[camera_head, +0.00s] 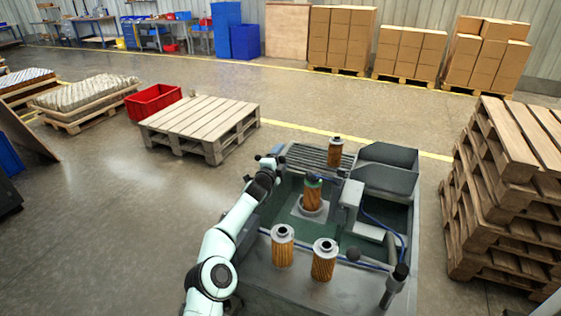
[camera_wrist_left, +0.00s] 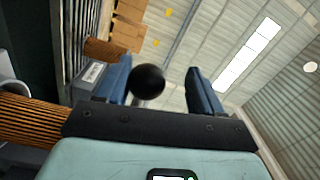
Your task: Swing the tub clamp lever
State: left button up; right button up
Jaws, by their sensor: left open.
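My left gripper (camera_head: 270,160) is at the left rim of the green-floored tub (camera_head: 275,205). In the left wrist view its two blue fingers are apart, with a black ball knob (camera_wrist_left: 148,80) between them in the picture. I cannot tell whether the fingers touch the knob. The rest of that lever is mostly hidden. An orange pleated cartridge (camera_head: 313,195) stands in a round seat inside the tub. My right gripper is not in view.
Two cartridges (camera_head: 283,246) (camera_head: 324,260) stand on the front ledge, another (camera_head: 335,152) on the back grate. A black ball knob (camera_head: 353,254) and a black-topped post (camera_head: 398,280) are at the front right. Pallets (camera_head: 495,200) are stacked at the right.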

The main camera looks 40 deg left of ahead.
pick_arm(q)
notch_tip(320, 180, up, 17)
jog(key=p, duration=0.6)
jog(key=shift+r+p, duration=0.2)
jog(key=shift+p, duration=0.1)
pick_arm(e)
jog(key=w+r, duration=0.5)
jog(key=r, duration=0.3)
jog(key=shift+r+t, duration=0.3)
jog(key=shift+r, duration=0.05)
pick_arm(q)
jog(key=shift+f, duration=0.1)
